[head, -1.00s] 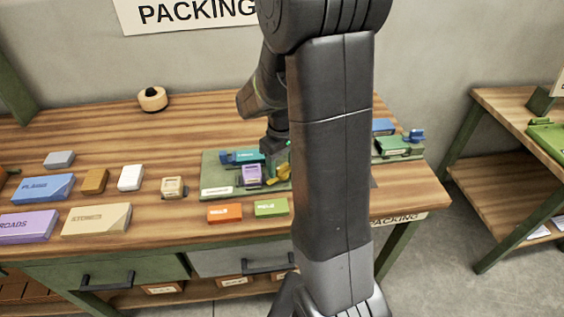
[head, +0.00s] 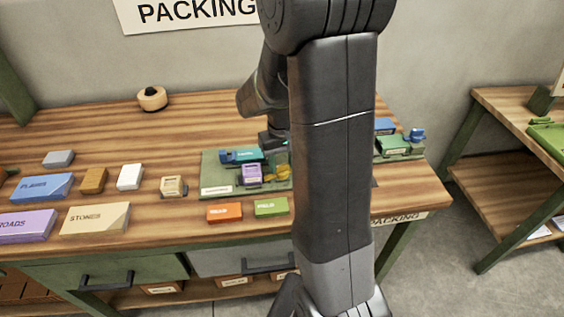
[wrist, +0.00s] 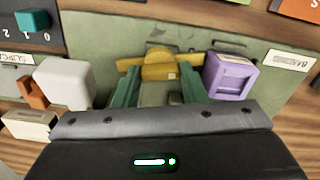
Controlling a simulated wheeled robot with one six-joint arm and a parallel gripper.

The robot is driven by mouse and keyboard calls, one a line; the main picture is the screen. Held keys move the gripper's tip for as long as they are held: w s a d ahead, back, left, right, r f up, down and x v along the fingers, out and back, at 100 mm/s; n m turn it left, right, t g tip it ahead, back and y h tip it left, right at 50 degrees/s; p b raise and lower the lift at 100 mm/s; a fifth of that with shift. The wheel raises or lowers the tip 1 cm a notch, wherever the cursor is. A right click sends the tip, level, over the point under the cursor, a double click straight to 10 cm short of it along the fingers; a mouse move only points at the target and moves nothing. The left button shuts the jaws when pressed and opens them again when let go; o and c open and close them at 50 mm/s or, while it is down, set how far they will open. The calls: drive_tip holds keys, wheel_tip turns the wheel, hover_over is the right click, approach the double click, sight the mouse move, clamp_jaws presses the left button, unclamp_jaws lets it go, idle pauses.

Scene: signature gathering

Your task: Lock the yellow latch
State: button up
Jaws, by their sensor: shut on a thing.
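The yellow latch (wrist: 160,68) lies crosswise on a green board (wrist: 107,38) in the wrist view. It also shows, partly hidden by my arm, in the head view (head: 276,172). My gripper (wrist: 160,84) has its green fingers on either side of the latch's near part, and they are shut on it. A purple block (wrist: 228,77) stands just right of the latch and also shows in the head view (head: 251,173). The exact finger contact is hard to make out.
A white block (wrist: 65,80) stands left of my fingers in the wrist view. In the head view, orange (head: 225,212) and green (head: 271,207) blocks lie in front of the board. A teal piece (head: 248,155) sits behind the purple block. Several blocks lie left on the table.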

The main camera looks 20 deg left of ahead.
sight(282, 165)
drive_tip(key=shift+m, duration=1.3)
drive_tip(key=o, duration=1)
drive_tip(key=shift+r, duration=0.15)
wheel_tip(282, 165, up, 14)
drive_tip(key=shift+f, duration=0.2)
drive_tip(key=shift+f, duration=0.15)
wheel_tip(282, 165, down, 14)
drive_tip(key=shift+r, duration=0.15)
